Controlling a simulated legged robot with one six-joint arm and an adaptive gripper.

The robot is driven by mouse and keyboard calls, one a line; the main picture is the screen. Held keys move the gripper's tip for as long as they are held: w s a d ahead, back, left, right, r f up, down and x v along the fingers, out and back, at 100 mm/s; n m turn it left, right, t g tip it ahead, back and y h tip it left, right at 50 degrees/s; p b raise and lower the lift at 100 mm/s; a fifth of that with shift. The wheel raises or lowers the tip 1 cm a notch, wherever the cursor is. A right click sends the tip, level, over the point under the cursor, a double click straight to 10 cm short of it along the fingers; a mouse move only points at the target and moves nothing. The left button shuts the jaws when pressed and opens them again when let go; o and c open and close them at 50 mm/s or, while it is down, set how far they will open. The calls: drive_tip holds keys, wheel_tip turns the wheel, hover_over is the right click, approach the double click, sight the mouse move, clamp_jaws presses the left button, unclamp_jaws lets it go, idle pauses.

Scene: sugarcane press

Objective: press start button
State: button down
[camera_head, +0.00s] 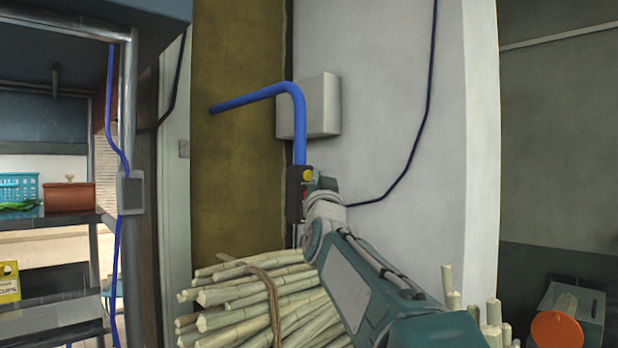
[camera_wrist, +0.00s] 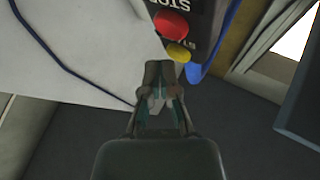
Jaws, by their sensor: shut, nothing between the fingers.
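A dark control box (camera_head: 294,195) hangs at the end of a blue pipe, with a yellow button (camera_head: 307,175) showing on its side. In the wrist view the box (camera_wrist: 202,22) carries a red button (camera_wrist: 171,25) beside the word STOP and a yellow button (camera_wrist: 179,52) beside a partly hidden label. My gripper (camera_wrist: 160,70) is shut and empty, its fingertips just below the yellow button in that view. I cannot tell whether they touch it. In the head view my gripper (camera_head: 322,184) is right beside the box, partly covering it.
A blue pipe (camera_head: 255,97) bends down to the box. A tied bundle of cane (camera_head: 245,298) lies below my arm. A white wall (camera_head: 385,90) with a grey box (camera_head: 322,105) and a dark cable (camera_head: 421,125) stands behind. Shelves (camera_head: 45,222) are at left.

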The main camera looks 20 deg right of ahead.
drive_tip(key=shift+w+a, duration=0.25)
drive_tip(key=shift+w, duration=0.2)
idle(0.8)
drive_tip(key=shift+s, duration=0.15)
drive_tip(key=shift+s+d, duration=0.25)
drive_tip(key=shift+s, duration=0.45)
drive_tip(key=s, duration=0.1)
drive_tip(key=s+d, duration=0.1)
drive_tip(key=s, duration=0.1)
drive_tip(key=s+d, duration=0.1)
drive_tip(key=shift+s, duration=0.3)
drive_tip(key=shift+a+f, duration=0.1)
idle(0.7)
